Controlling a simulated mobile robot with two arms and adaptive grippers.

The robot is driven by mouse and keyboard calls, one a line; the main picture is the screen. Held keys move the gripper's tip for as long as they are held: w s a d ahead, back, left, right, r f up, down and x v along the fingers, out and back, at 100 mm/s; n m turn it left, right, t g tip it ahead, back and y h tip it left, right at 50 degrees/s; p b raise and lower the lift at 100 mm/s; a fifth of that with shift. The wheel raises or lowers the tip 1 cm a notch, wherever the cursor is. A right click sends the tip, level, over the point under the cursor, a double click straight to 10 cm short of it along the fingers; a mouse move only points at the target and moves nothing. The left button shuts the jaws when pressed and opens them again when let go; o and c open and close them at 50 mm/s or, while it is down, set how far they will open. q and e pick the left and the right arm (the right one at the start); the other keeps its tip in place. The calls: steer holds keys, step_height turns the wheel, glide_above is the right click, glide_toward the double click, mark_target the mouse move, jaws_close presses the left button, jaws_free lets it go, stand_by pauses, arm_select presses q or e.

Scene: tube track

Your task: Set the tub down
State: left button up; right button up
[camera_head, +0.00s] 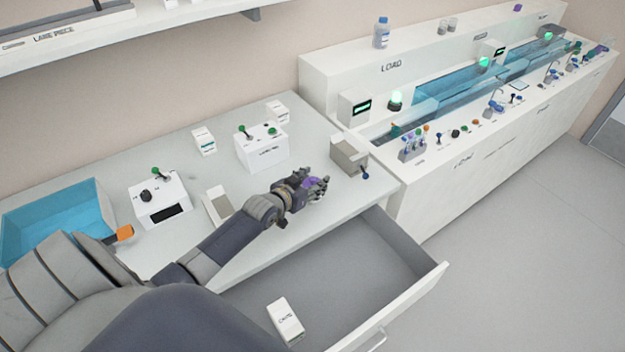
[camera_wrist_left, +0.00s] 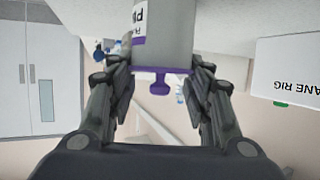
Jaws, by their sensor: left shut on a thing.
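My left gripper (camera_head: 318,188) is over the front part of the grey worktop, above or close to the open drawer's back edge. It is shut on the tub, of which only a little purple (camera_head: 313,183) shows among the fingers. In the left wrist view, the tub (camera_wrist_left: 166,42) is pale grey with a purple band, a purple knob and a partly cut-off label. It sits between the two fingers (camera_wrist_left: 160,92). The height of the tub above the worktop cannot be told. My right gripper is not in view.
An open drawer (camera_head: 330,270) juts out below the worktop (camera_head: 225,265) with a white box (camera_head: 285,320) in it. A grey open box (camera_head: 349,158) stands right of the gripper. A white control box (camera_head: 262,148) stands behind. A blue bin (camera_head: 58,222) is at far left.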

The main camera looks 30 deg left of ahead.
arm_select(q)
steer(key=o, duration=1.2)
steer(key=shift+f, duration=0.1)
steer(key=shift+o, duration=0.2)
steer(key=shift+r, duration=0.25)
steer(key=shift+s, duration=0.4)
steer(key=v, duration=1.1)
steer(key=shift+b, duration=0.3)
steer(key=shift+s+r, duration=0.1)
